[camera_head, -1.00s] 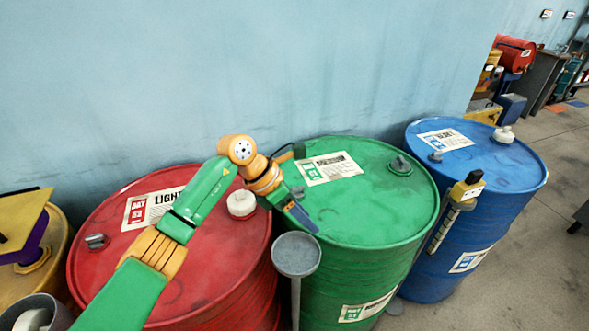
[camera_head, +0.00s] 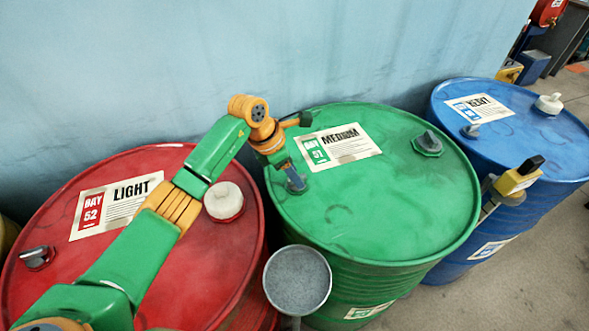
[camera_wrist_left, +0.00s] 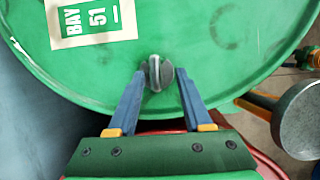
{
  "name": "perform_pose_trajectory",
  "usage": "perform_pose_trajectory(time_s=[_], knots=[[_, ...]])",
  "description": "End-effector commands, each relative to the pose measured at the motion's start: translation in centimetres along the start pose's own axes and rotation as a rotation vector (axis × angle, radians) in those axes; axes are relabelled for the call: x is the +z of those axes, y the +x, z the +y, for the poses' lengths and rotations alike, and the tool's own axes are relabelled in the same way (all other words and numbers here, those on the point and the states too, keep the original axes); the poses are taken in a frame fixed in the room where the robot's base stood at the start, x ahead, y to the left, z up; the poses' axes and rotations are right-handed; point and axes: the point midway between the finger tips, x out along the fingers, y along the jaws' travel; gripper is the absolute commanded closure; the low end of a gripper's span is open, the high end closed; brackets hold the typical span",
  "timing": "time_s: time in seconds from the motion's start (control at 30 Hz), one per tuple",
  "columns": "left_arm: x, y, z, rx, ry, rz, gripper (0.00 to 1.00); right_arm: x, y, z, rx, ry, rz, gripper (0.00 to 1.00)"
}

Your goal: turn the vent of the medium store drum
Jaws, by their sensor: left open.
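The medium store drum (camera_head: 390,205) is green, with a "MEDIUM, BAY 51" label (camera_head: 340,146) on its lid. A small grey knob, its vent (camera_head: 297,185), sits near the lid's left edge. In the left wrist view the grey vent (camera_wrist_left: 154,74) shows between the two blue fingers. My left gripper (camera_head: 290,176) is open over the lid, with a finger on each side of the vent and a small gap on both sides. In the head view the gripper partly covers the vent.
The red light drum (camera_head: 130,255) is at left, with a white cap (camera_head: 224,201). The blue drum (camera_head: 500,135) is at right. A grey funnel-like bowl (camera_head: 297,280) stands in front of the green drum. A wall is behind.

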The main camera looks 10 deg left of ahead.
Motion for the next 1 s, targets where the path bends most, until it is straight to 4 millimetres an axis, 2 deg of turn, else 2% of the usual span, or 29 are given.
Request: perform_pose_trajectory(time_s=[0.1, 0.3, 0.37, 0.5, 0.8, 1.0], knots=[[-0.04, 0.89, -0.04, -0.001, -0.001, 0.001, 0.5, -0.02, -0.21, 0.11, 0.002, -0.001, 0.0, 0.5], [-0.06, 1.05, -0.01, 0.001, 0.0, 0.001, 0.5, -0.22, -0.13, 0.17, 0.003, -0.001, 0.004, 0.5], [-0.06, 1.04, -0.01, 0.001, 0.0, 0.001, 0.64, -0.24, -0.13, 0.18, 0.003, -0.001, 0.005, 0.5], [-0.06, 1.03, -0.01, 0.001, 0.0, 0.001, 1.0, -0.26, -0.13, 0.18, 0.003, -0.001, 0.005, 0.5], [-0.05, 1.0, -0.02, 0.004, -0.008, 0.001, 1.0, -0.32, -0.19, 0.19, 0.003, -0.001, 0.007, 0.5], [-0.05, 0.95, -0.08, 0.031, -0.072, 0.002, 1.0, -0.36, -0.48, 0.2, 0.003, -0.001, 0.007, 0.5]])
